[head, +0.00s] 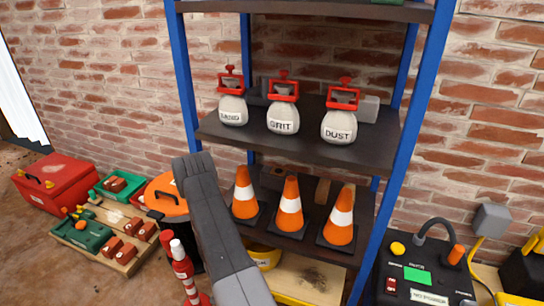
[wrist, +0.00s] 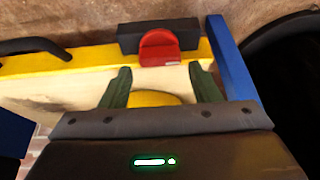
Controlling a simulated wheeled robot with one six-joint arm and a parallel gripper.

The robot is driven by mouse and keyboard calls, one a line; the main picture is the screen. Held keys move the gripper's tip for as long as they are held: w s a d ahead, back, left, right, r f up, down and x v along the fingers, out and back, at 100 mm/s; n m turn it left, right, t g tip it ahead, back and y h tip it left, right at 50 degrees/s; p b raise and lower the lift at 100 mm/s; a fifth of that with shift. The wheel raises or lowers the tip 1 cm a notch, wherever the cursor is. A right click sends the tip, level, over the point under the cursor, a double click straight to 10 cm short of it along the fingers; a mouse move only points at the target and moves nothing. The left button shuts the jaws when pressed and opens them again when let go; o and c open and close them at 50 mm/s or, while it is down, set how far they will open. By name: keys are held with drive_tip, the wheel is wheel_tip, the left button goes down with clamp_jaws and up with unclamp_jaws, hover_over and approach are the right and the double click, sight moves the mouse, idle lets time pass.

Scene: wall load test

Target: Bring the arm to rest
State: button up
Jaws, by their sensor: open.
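My gripper (wrist: 163,88) shows in the wrist view as two dark green fingers standing apart, with nothing held between them. Beyond and below the fingers lie a pale wooden board with a yellow edge and a rounded yellow thing (wrist: 155,99). In the head view my grey arm (head: 218,225) rises from the bottom edge, in front of the left side of the shelf rack. I cannot make out my gripper's fingers in the head view.
A blue-posted rack (head: 407,150) holds sacks labelled SAND, GRIT and DUST above three traffic cones (head: 290,208). Red-and-white posts (head: 184,270) stand left of my arm. A control box (head: 418,275) is at right. A red rounded piece (wrist: 158,46) shows beyond the fingers.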

drive_tip(key=x, duration=0.3)
drive_tip(key=shift+r, duration=0.1)
drive_tip(key=shift+r, duration=0.1)
idle(0.4)
